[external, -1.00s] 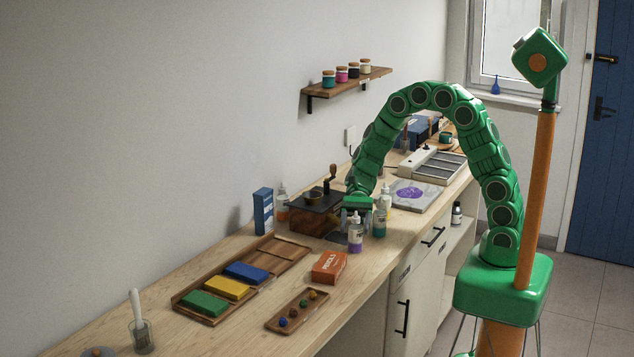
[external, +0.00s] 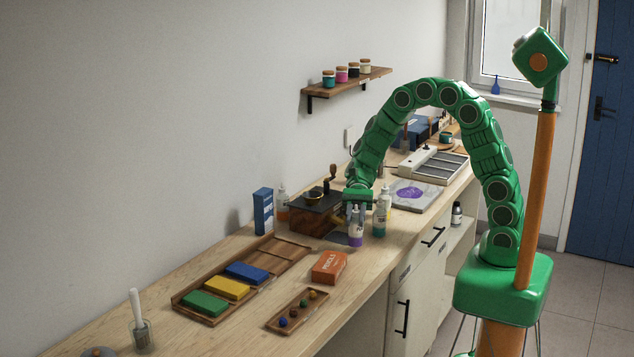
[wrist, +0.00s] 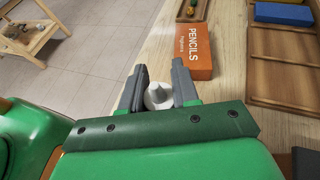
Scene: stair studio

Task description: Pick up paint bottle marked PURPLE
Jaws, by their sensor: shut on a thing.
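A clear paint bottle with purple paint and a pale cap (external: 356,239) is in my gripper (external: 356,205), at the middle of the bench. My gripper is shut on it from above. In the wrist view, the pale nozzle and cap (wrist: 158,96) sit between the two grey fingers (wrist: 157,90). The bottle is upright and seems a little above the bench top. Any lettering on it is too small to read. The bottle's lower part is hidden in the wrist view.
A bottle with green paint (external: 379,222) stands close to the right of the held bottle. A wooden grinder box (external: 313,219) is to the left, with an orange-filled bottle (external: 282,206) behind. An orange PENCILS box (external: 328,268) and a block tray (external: 210,319) are in front.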

